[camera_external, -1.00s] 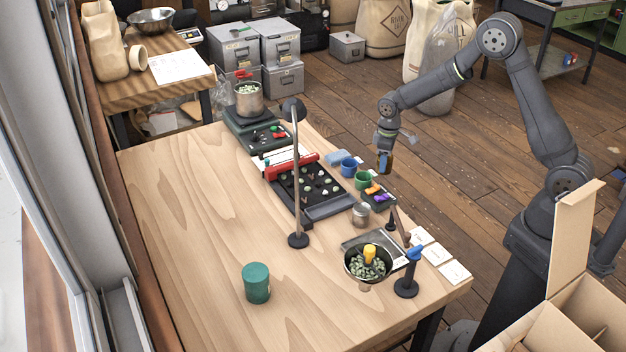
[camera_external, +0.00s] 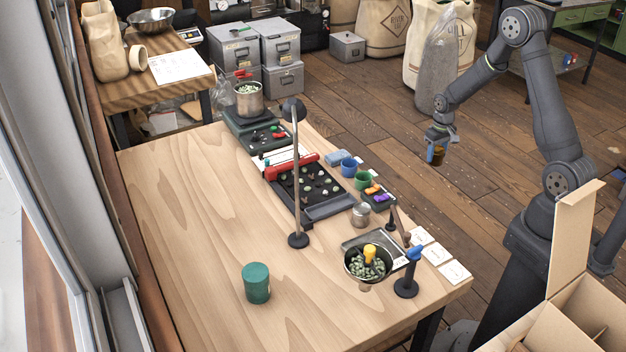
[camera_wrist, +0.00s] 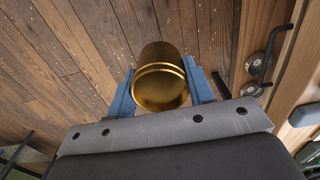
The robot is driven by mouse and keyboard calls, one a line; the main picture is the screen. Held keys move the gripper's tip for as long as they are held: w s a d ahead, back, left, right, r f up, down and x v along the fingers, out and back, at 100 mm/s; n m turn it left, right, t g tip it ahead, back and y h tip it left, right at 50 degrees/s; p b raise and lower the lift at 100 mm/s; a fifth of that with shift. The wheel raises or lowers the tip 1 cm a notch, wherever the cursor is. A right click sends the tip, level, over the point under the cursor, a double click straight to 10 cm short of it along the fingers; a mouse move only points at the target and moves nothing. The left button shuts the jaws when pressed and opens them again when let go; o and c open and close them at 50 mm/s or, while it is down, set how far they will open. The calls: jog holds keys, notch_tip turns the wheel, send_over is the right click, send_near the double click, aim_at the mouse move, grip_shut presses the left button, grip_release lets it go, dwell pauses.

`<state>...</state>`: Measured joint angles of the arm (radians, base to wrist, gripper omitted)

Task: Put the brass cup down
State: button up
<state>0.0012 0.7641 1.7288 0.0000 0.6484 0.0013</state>
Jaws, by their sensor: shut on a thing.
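The brass cup (camera_wrist: 161,82) is a shiny gold cylinder between the two blue fingers of my gripper (camera_wrist: 163,88) in the wrist view. The fingers are shut on it from both sides. In the external view my gripper (camera_external: 437,152) hangs to the right of the wooden table, over the floor, and the brass cup (camera_external: 437,157) shows small and dark at its tip. The cup touches nothing but the fingers. A blue cup (camera_external: 348,167) and a green cup (camera_external: 362,181) stand near the table's right edge.
The wooden table (camera_external: 200,230) has free room on its left and front.

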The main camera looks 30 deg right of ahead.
jog(key=shift+r, duration=0.15)
notch_tip(320, 180, up, 7)
jog(key=w+a+n, duration=0.2)
jog(key=a+n, duration=0.8)
jog(key=a, duration=1.3)
jog(key=s+a+n, duration=0.4)
jog(key=a, duration=0.5)
jog(key=s+a+n, duration=0.4)
jog(key=a, duration=0.5)
jog(key=s+a+n, duration=0.4)
jog(key=a, duration=0.5)
jog(key=shift+n, duration=0.3)
notch_tip(320, 180, down, 4)
jog(key=shift+a+f, duration=0.15)
jog(key=shift+f, duration=0.05)
jog(key=shift+w+a+f, duration=0.1)
jog(key=shift+w+f, duration=0.05)
jog(key=shift+f, duration=0.1)
jog(key=w+a, duration=1.2)
jog(key=shift+w+a+f, duration=0.1)
jog(key=shift+w+a, duration=0.1)
jog(key=shift+a, duration=0.05)
